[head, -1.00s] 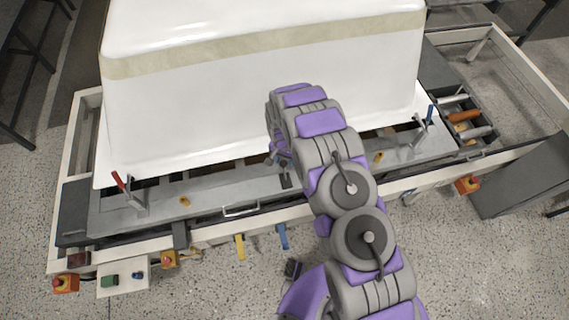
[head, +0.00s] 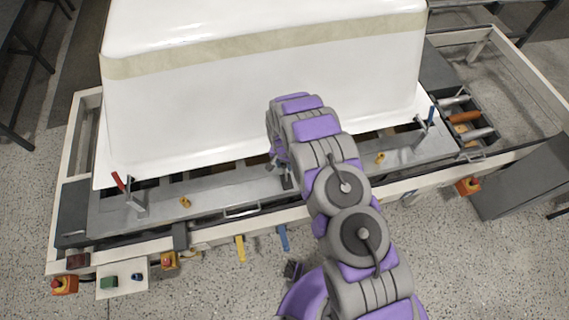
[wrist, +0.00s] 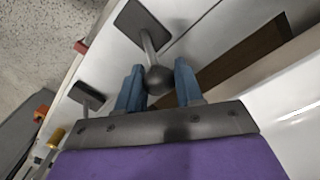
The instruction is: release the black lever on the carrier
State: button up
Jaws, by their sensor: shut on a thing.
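The black lever (wrist: 151,45) shows in the wrist view as a dark rod with a round knob, rising from a dark square plate. My gripper (wrist: 158,84) has its two blue fingers on either side of the knob and is shut on it. In the head view my gripper (head: 274,164) is small and partly hidden by my arm, at the front edge of the carrier (head: 215,190). The lever's lower part shows there only in part. The carrier is a grey frame bearing a large white tub shell (head: 260,95).
A red-handled clamp (head: 119,181) stands at the carrier's left and a blue-handled one (head: 430,116) at its right. A tool tray (head: 466,117) lies at the right. Yellow (head: 240,248) and blue (head: 283,238) handles hang at the front. The shell wall rises close behind my gripper.

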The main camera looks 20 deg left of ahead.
grip_shut()
jog(key=shift+s+r+t, duration=0.15)
jog(key=shift+t, duration=0.15)
dwell(0.4)
jog(key=shift+s+d+r+t+y+b, duration=0.1)
jog(key=shift+s+d+t+y+b, duration=0.6)
jog(key=shift+b, duration=0.35)
jog(key=s+t+b, duration=0.1)
jog(key=s+t+y, duration=0.1)
jog(key=shift+d+r+t+b, duration=0.15)
jog(key=shift+d+t+b, duration=0.15)
jog(key=shift+d+b, duration=0.1)
jog(key=shift+s+d+t+y+p, duration=0.4)
jog(key=shift+s+t+y+p, duration=0.15)
jog(key=shift+t, duration=0.25)
jog(key=shift+s+d+t+y+p, duration=0.3)
jog(key=shift+s+t+y+p, duration=0.15)
jog(key=shift+s+t+p, duration=0.15)
jog(key=shift+s+d+f+p, duration=0.25)
jog(key=shift+s+f+p, duration=0.1)
jog(key=shift+p, duration=0.2)
jog(key=shift+f, duration=0.1)
